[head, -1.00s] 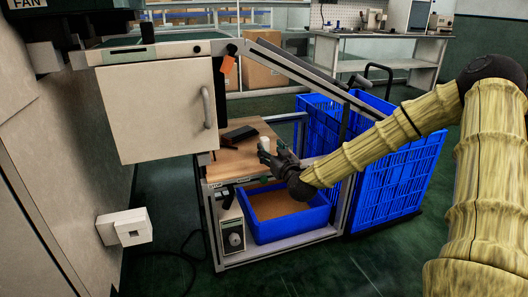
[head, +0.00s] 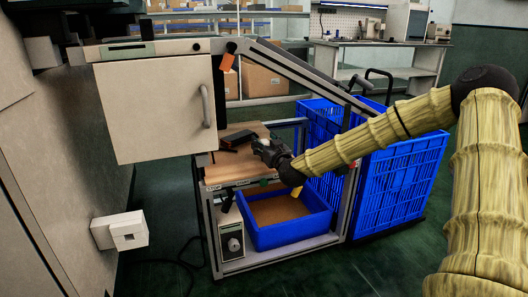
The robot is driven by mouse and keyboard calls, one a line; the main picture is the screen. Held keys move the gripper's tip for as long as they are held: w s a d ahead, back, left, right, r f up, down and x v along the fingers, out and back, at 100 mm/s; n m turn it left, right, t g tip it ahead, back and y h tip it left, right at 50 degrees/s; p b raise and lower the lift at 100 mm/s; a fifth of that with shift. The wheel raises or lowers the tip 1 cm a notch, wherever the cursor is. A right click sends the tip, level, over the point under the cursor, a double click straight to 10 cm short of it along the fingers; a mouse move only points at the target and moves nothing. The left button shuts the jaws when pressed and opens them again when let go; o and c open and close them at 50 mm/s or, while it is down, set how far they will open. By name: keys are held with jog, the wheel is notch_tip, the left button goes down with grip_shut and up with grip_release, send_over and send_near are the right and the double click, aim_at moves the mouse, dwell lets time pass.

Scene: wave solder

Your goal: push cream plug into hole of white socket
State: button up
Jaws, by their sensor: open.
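The white socket (head: 128,236) is a boxy unit on the left wall, with a small dark opening on its front face. My gripper (head: 259,148) is open above the front right edge of the wooden shelf, far to the right of the socket. I see no cream plug between its fingers. A small yellowish piece (head: 297,191) shows below my wrist, in front of the blue bin's back rim. I cannot tell whether it is the cream plug.
The wooden shelf (head: 226,173) holds a dark object (head: 238,138). A blue bin (head: 285,233) with a brown bottom stands below. A grey box (head: 232,240) stands left of it. Blue crates (head: 398,185) stand at right. A cable lies on the floor below the socket.

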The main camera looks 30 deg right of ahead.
jog(key=c, duration=1.1)
jog(key=shift+r, duration=0.15)
notch_tip(320, 180, up, 3)
jog(key=p, duration=0.2)
jog(key=shift+r+p, duration=0.1)
jog(key=shift+p, duration=0.2)
jog(key=shift+s+d+r+p, duration=0.1)
jog(key=shift+r+p, duration=0.2)
jog(key=shift+s+d+r+p, duration=0.15)
jog(key=shift+s+d+p, duration=1.05)
jog(key=shift+s, duration=1.1)
jog(key=shift+s+d+r+p, duration=0.15)
jog(key=shift+s+d+p, duration=1.05)
jog(key=shift+s, duration=1.05)
jog(key=shift+s+d+r+p, duration=0.15)
jog(key=shift+s+d+p, duration=1.05)
jog(key=shift+s, duration=1.1)
